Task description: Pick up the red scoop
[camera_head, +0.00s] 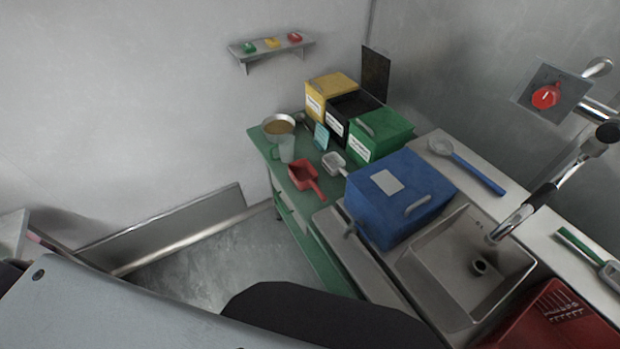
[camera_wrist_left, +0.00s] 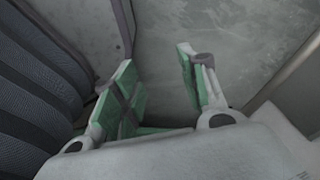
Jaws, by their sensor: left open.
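The red scoop (camera_head: 305,178) lies on the green table (camera_head: 262,147) in the head view, near the table's front edge. Its handle points down and to the right in the picture. My left gripper (camera_wrist_left: 160,88) shows only in the left wrist view. Its two green-padded fingers stand apart with nothing between them. Grey floor lies behind the fingers, and the scoop is not in that view. My right gripper is in neither view.
A metal bowl (camera_head: 278,126), a clear cup (camera_head: 287,150) and a white scoop (camera_head: 334,162) stand close to the red scoop. A blue box (camera_head: 392,205) is to its right, beside the sink (camera_head: 455,260). Yellow (camera_head: 330,88), black and green (camera_head: 380,135) bins stand behind.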

